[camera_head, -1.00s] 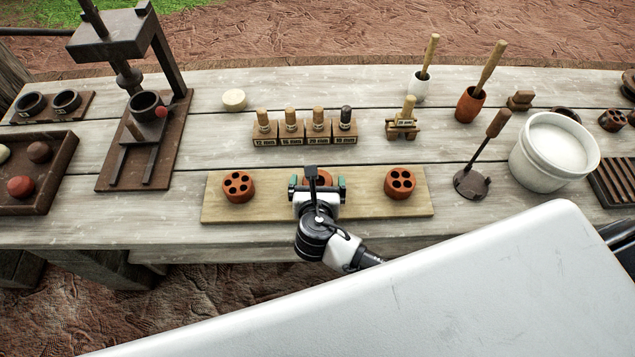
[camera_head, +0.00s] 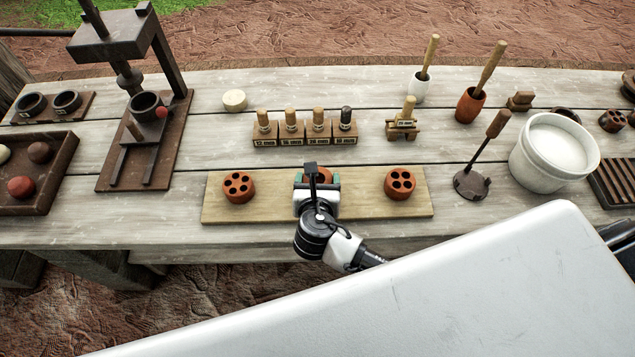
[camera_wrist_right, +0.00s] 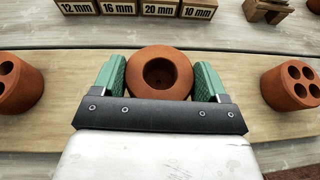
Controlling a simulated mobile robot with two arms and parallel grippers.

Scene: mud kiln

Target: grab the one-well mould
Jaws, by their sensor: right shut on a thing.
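The one-well mould (camera_wrist_right: 160,72) is a round orange-brown clay block with a single hole, standing on the wooden board in the middle. In the head view only its back edge (camera_head: 322,173) shows, because my right gripper covers the rest. My right gripper (camera_wrist_right: 160,82) is shut on the mould, with one green finger pad on each side of it. It also shows in the head view (camera_head: 317,182) over the board's middle. My left gripper is not in view.
A mould with several wells (camera_head: 238,187) stands left on the board (camera_head: 285,212), another (camera_head: 400,183) right. Behind are labelled blocks with pegs (camera_head: 305,132). A dark press (camera_head: 140,140) stands left; a white tub (camera_head: 553,152) and a long-handled tool (camera_head: 480,160) stand right.

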